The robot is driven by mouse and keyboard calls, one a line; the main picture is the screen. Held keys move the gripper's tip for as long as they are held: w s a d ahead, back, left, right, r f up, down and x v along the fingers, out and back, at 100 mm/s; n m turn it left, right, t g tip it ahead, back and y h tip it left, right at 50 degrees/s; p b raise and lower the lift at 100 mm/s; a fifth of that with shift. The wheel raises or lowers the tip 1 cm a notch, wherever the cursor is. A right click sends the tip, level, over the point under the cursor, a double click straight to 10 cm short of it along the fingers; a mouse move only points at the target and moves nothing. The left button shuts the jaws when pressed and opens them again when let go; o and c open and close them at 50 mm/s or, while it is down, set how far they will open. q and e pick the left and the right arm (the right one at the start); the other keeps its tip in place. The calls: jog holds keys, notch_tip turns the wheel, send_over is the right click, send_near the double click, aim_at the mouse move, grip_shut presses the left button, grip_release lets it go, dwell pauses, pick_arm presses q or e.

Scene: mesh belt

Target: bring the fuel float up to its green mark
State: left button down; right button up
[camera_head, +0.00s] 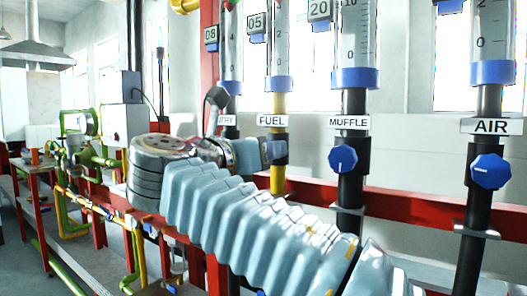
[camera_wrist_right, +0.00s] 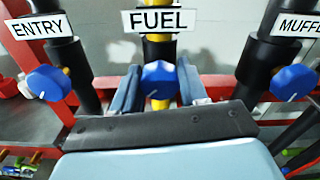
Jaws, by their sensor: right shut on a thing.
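The fuel tube (camera_head: 278,45) is clear, with a blue collar at its foot and a yellow pipe below. Its top is cut off by the picture edge, and I cannot make out its float or green mark. The FUEL label (camera_head: 272,121) also shows in the wrist view (camera_wrist_right: 158,20). In the wrist view the blue fuel knob (camera_wrist_right: 160,82) sits between the fingers of my right gripper (camera_wrist_right: 160,74), which is shut on it. In the head view my right gripper (camera_head: 274,151) reaches the yellow pipe below the label, and the knob is hidden. My left gripper is not in view.
The entry knob (camera_wrist_right: 48,83) and muffle knob (camera_wrist_right: 293,82) flank the fuel knob. The air knob (camera_head: 490,171) is farther right. A red rail (camera_head: 415,205) runs behind the pipes. Green and yellow pipework (camera_head: 80,160) stands at the left.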

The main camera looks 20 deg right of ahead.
jog(key=shift+f, duration=0.15)
jog(key=o, duration=1.1)
jog(key=shift+c, duration=0.2)
jog(key=v, duration=1.3)
jog(key=shift+s+a, duration=0.25)
jog(key=shift+a, duration=0.05)
